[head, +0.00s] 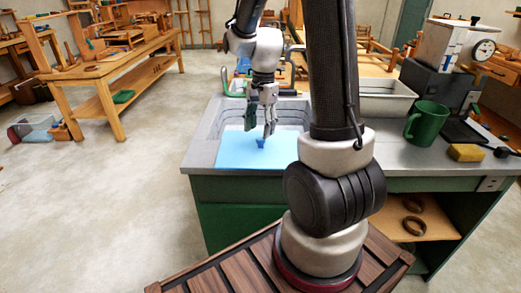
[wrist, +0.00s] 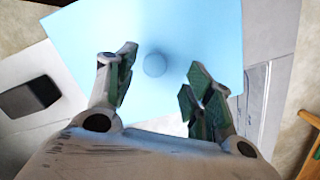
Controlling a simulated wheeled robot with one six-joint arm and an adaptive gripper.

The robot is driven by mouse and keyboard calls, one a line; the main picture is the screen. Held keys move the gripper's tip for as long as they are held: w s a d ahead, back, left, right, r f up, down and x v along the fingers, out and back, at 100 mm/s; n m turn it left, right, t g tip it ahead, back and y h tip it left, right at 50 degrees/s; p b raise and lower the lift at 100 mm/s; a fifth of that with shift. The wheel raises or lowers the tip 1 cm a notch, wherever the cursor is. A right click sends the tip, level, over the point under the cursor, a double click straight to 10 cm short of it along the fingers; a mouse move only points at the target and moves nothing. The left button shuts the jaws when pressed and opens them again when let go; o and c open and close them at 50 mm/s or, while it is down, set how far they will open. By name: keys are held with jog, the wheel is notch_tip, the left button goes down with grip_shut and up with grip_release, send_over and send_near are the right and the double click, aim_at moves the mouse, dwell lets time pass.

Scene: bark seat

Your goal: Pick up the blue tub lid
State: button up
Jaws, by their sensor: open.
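The blue tub lid (head: 235,155) is a flat light-blue square lying over the front part of the sink, at the counter's front edge. A small darker blue knob (head: 260,142) stands on it. In the wrist view the lid (wrist: 90,35) fills the upper middle, with the round knob (wrist: 155,64) showing between the fingers. My gripper (head: 261,126) points down just above the lid, close to the knob. It is open, with green-padded fingers apart on either side of the knob in the wrist view (wrist: 162,75). Whether a finger touches the knob cannot be told.
The grey sink (head: 215,117) is set in the counter around the lid. To the right on the counter stand a green mug (head: 426,124), a yellow sponge (head: 466,152), a grey tray (head: 388,98) and a scale (head: 447,45). Open floor lies to the left.

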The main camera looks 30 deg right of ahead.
aim_at(261, 138)
jog(key=f, duration=0.4)
jog(key=shift+s+f, duration=0.25)
jog(key=shift+s, duration=0.1)
grip_shut()
